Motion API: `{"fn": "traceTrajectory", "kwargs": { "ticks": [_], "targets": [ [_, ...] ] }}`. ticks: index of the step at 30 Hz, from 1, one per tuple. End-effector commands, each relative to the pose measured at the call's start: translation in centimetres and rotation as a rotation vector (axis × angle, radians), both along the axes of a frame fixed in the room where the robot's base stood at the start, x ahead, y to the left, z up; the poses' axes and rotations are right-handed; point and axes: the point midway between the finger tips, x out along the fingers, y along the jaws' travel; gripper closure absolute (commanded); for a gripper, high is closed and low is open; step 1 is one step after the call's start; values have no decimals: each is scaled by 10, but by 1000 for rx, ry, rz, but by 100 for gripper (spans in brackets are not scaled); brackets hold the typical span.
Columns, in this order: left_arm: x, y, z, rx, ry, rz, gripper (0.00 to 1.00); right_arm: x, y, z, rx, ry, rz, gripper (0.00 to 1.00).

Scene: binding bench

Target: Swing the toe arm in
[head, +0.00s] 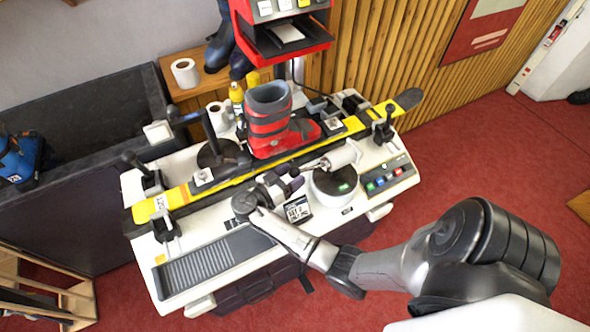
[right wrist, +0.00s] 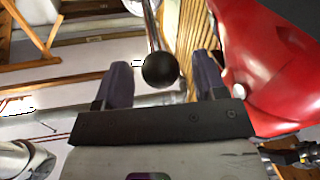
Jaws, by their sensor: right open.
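The toe arm (head: 341,157) is a pale cylinder with a thin rod, above a round white base (head: 331,190) at the bench's front, near the toe of the red and grey boot (head: 267,118). My right gripper (head: 287,183) is open, just left of that base. In the right wrist view a black ball knob (right wrist: 161,69) on a metal rod shows between the spread fingers of my right gripper (right wrist: 162,82). I cannot tell whether either finger touches it. Where the knob's rod joins the toe arm is hidden. My left gripper is not in view.
A yellow ski (head: 180,198) lies along the white bench (head: 140,245), with black-handled clamps at both ends. A control panel (head: 385,180) is at the right. A red screen unit (head: 283,35) stands behind the boot. Red floor is clear at the right.

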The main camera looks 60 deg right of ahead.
Motion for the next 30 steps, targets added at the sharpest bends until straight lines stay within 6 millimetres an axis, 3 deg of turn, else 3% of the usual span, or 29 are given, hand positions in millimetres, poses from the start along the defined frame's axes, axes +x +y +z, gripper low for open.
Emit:
{"fn": "traceTrajectory", "kwargs": {
  "ticks": [6,17,30],
  "targets": [
    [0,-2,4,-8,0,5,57,-6,-13,0,-1,0,-1,36],
    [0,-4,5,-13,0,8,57,-6,-15,0,0,0,0,36],
    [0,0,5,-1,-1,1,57,-6,-15,0,0,0,0,78]
  ]
}}
